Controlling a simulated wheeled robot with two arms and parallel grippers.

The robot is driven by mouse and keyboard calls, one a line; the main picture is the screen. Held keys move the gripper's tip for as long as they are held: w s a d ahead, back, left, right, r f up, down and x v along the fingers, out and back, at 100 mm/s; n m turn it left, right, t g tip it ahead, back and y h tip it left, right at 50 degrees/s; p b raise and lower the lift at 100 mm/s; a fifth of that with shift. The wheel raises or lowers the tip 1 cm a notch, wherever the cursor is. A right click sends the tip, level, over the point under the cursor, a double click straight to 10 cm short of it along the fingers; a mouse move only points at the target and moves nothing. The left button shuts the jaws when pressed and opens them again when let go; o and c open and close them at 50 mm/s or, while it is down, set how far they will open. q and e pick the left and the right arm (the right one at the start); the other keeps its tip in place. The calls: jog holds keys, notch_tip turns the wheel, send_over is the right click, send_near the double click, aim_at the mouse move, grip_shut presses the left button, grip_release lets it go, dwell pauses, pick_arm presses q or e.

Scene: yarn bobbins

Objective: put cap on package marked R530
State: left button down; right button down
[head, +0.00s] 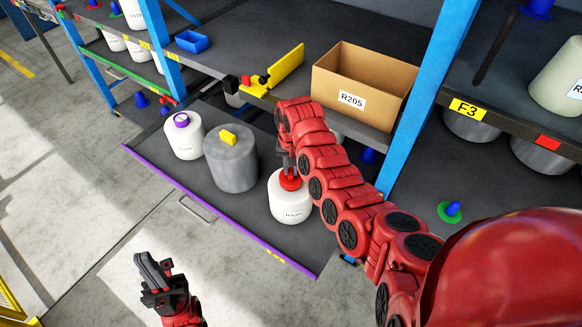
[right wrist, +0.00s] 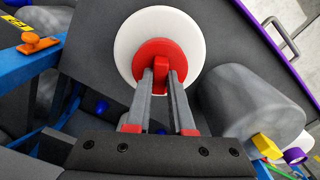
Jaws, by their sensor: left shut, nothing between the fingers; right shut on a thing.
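A white package (head: 290,205) stands upright on the pulled-out drawer, with a label on its front too small to read surely. It also shows as a white disc in the right wrist view (right wrist: 125,45). A red cap (head: 290,183) is at the top of this package, over its middle; it also shows in the right wrist view (right wrist: 148,62). My right gripper (right wrist: 160,82) is shut on the red cap's knob. I cannot tell whether the cap is fully seated. My left gripper (head: 152,270) is shut and empty, in front of the drawer at the lower left.
On the drawer (head: 185,185) stand a grey bobbin (head: 231,165) with a yellow cap and a white bobbin (head: 184,140) with a purple cap. A cardboard box marked R205 (head: 350,101) and a yellow bracket (head: 275,72) sit on the shelf above. A blue post (head: 410,120) rises at the right.

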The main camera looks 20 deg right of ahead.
jog(key=shift+f+b, duration=0.35)
jog(key=shift+f, duration=0.2)
jog(key=c, duration=0.7)
grip_release()
notch_tip(320, 180, up, 5)
jog(key=shift+r+b, duration=0.2)
jog(key=shift+b, duration=0.85)
notch_tip(320, 180, up, 12)
jog(key=p, duration=0.1)
jog(key=shift+p, duration=0.35)
